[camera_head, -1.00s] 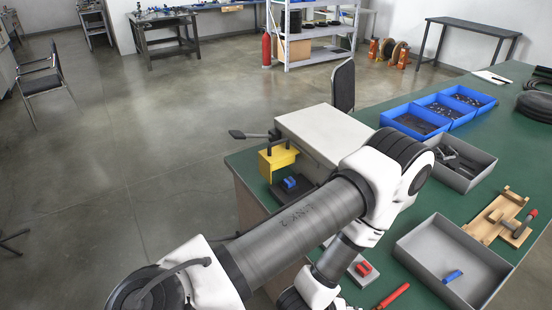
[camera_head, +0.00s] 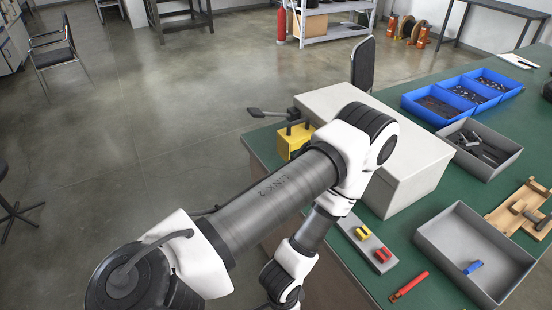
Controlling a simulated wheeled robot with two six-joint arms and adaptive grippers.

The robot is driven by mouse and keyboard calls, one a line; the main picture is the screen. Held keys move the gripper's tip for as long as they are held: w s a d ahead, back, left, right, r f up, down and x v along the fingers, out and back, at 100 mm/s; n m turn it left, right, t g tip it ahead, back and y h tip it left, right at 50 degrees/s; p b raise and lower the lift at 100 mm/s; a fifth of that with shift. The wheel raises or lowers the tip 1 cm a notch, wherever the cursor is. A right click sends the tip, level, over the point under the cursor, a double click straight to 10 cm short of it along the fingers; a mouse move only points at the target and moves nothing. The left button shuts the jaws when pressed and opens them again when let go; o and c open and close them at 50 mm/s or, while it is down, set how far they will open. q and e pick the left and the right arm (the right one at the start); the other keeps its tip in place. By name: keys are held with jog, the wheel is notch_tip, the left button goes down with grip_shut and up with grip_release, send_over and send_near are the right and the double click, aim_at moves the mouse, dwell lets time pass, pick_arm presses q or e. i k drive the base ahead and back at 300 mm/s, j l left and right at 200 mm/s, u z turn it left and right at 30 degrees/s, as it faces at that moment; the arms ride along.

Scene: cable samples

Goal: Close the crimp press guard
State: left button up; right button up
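The crimp press appears to be the pale box-shaped machine (camera_head: 415,165) on the near left of the green bench. A yellow part (camera_head: 290,142) stands at its left end, with a black lever (camera_head: 262,113) sticking out leftward above it. I cannot tell for certain which part is the guard or how far open it is. My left arm crosses in front and hides the lower part of the yellow piece and the press's near left side. Its wrist runs out of the bottom edge, so my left gripper is out of view. My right gripper is not in view.
A grey plate with yellow and red blocks (camera_head: 382,254), a red-handled tool (camera_head: 409,286) and a grey tray (camera_head: 440,243) holding a blue piece lie near the press. Blue bins (camera_head: 437,118), a grey bin (camera_head: 510,160) and a wooden fixture (camera_head: 510,212) stand farther right. Open floor lies left.

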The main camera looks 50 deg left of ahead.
aim_at(291, 139)
jog(key=j+u, duration=0.4)
jog(key=i+j+u, duration=0.15)
jog(key=u, duration=0.25)
jog(key=i+j+u, duration=0.15)
jog(key=j+u, duration=0.25)
jog(key=j+z, duration=0.85)
